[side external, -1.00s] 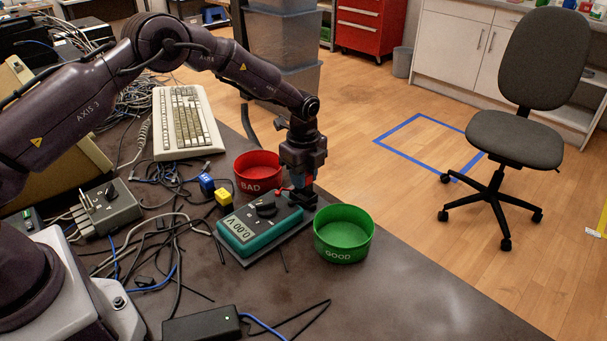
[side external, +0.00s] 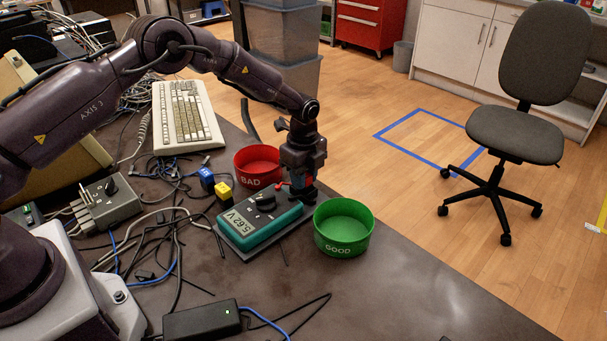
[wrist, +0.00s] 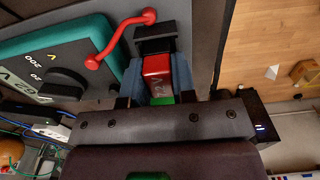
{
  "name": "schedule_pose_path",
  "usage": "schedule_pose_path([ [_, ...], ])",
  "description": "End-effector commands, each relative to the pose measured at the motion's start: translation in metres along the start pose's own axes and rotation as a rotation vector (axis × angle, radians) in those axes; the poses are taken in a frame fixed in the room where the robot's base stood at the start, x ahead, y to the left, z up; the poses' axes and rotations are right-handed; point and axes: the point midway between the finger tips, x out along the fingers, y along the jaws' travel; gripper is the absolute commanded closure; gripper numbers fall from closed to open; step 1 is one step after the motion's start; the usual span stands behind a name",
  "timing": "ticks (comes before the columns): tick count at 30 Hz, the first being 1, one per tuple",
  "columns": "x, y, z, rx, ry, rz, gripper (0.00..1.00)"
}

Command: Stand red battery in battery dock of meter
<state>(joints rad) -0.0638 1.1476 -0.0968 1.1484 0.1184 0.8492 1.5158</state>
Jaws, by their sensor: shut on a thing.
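The red battery (wrist: 158,66) sits between my gripper's fingers in the wrist view. My gripper (wrist: 158,78) is shut on it. The black battery dock (wrist: 155,40) is at the battery's far end, and the two appear to meet; the contact itself is hidden. A red lead (wrist: 121,38) runs from the meter to the dock. In the side view my gripper (side external: 303,192) is low at the meter's right end, hiding most of the dock and battery.
A green GOOD bowl (side external: 343,243) stands close to the right of my gripper. A red BAD bowl (side external: 258,180) stands behind the meter. Blue (side external: 207,181) and yellow (side external: 223,191) blocks stand left of it. Cables cover the bench's left; its front right is clear.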

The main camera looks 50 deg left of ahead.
Motion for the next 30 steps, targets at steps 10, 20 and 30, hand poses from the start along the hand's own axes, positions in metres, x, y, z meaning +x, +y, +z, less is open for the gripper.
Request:
schedule_pose_path([
  [10,0.000,0.000,0.000,0.000,0.000,0.000,0.45],
  [20,-0.028,-0.001,0.000,-0.001,0.000,-0.004,0.45],
  [30,-0.101,0.000,0.000,0.000,0.000,-0.003,0.45],
])
